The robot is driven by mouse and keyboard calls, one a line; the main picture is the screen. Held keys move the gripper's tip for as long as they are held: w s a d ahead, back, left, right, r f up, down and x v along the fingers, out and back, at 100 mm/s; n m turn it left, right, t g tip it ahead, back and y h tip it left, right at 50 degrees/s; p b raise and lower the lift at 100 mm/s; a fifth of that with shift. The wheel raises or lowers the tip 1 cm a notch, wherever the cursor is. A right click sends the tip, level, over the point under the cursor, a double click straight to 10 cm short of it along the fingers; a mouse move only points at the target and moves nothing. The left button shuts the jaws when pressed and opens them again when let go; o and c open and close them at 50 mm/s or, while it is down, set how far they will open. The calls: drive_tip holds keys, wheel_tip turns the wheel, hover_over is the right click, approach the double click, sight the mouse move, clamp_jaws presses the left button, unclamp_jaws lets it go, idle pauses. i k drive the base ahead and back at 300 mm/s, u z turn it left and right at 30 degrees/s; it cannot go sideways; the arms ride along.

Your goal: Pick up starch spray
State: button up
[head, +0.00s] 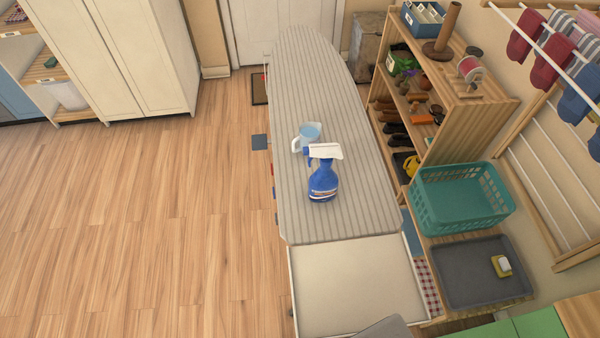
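The starch spray is a blue spray bottle (323,184) with a white trigger head and a label low on its front. It stands upright on the grey striped ironing board (350,220), near the board's near end. A clear jug (309,132) with a white handle and bluish contents stands just behind it, partly overlapped by the spray head. My gripper is not in the head view, so its state does not show.
A pale tray (345,285) adjoins the board's near end. On the right are a wooden shelf (475,115) with shoes, a teal basket (460,198), a grey tray (455,280) and a drying rack with socks (520,35). The wooden floor (150,220) at left is clear.

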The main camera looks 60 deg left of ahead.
sight(324, 184)
drive_tip(key=u, duration=4.5)
drive_tip(key=i, duration=1.95)
drive_tip(key=z, duration=3.2)
